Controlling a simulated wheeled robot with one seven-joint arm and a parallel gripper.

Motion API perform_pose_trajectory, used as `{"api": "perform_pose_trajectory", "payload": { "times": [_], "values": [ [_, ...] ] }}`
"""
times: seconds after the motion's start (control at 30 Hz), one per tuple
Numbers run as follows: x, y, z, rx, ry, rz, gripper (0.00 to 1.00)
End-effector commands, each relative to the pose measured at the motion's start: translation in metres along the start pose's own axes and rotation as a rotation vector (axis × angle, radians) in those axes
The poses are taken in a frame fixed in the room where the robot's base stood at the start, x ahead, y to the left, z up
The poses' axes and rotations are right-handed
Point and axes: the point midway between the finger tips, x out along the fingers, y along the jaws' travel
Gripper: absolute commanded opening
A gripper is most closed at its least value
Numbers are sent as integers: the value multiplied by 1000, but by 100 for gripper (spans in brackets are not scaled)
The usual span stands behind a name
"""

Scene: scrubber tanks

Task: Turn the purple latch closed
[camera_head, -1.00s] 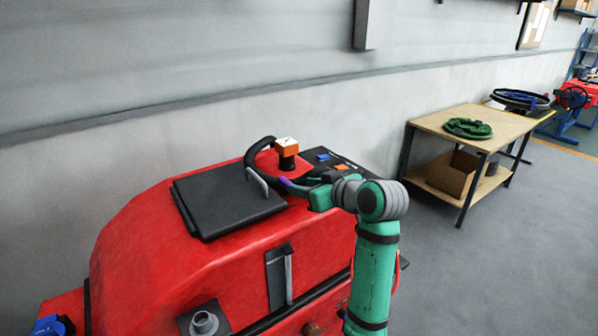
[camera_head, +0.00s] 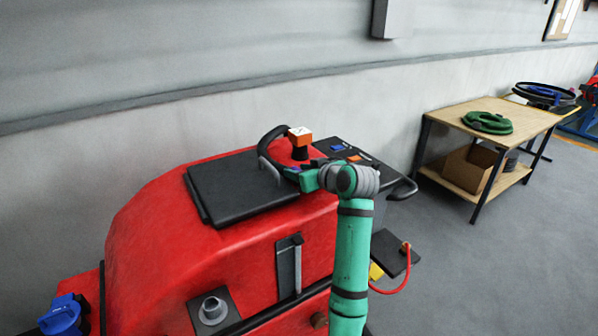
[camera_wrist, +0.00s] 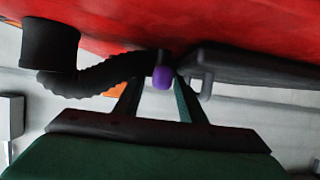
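The purple latch (camera_wrist: 163,77) shows as a small rounded purple end in the wrist view, beside the edge of the black lid (camera_wrist: 250,65). In the head view the black lid (camera_head: 240,187) lies flat on the red scrubber, and the latch is mostly hidden by my gripper. My gripper (camera_wrist: 162,88) is open, with one dark finger on each side of the latch; I cannot tell whether either touches it. In the head view my gripper (camera_head: 288,172) is at the lid's right edge, by a grey upright handle (camera_head: 269,170).
A black ribbed hose (camera_wrist: 95,78) runs close to my fingers. An orange-topped knob (camera_head: 299,138) stands just behind my gripper on the red scrubber (camera_head: 150,235).

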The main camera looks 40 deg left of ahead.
Motion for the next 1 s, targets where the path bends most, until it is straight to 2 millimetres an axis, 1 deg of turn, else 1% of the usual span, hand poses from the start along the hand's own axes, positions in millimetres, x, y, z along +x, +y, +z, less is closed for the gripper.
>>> {"api": "perform_pose_trajectory", "payload": {
  "times": [0.23,0.27,0.3,0.4,0.77,1.0],
  "values": [
    [1,0,0,0,0,1,37],
    [1,0,0,0,0,1,32],
    [1,0,0,0,0,1,22],
    [1,0,0,0,0,1,0],
    [0,0,1,14,0,37,0],
    [1,-3,0,65,0,163,0]
  ]
}}
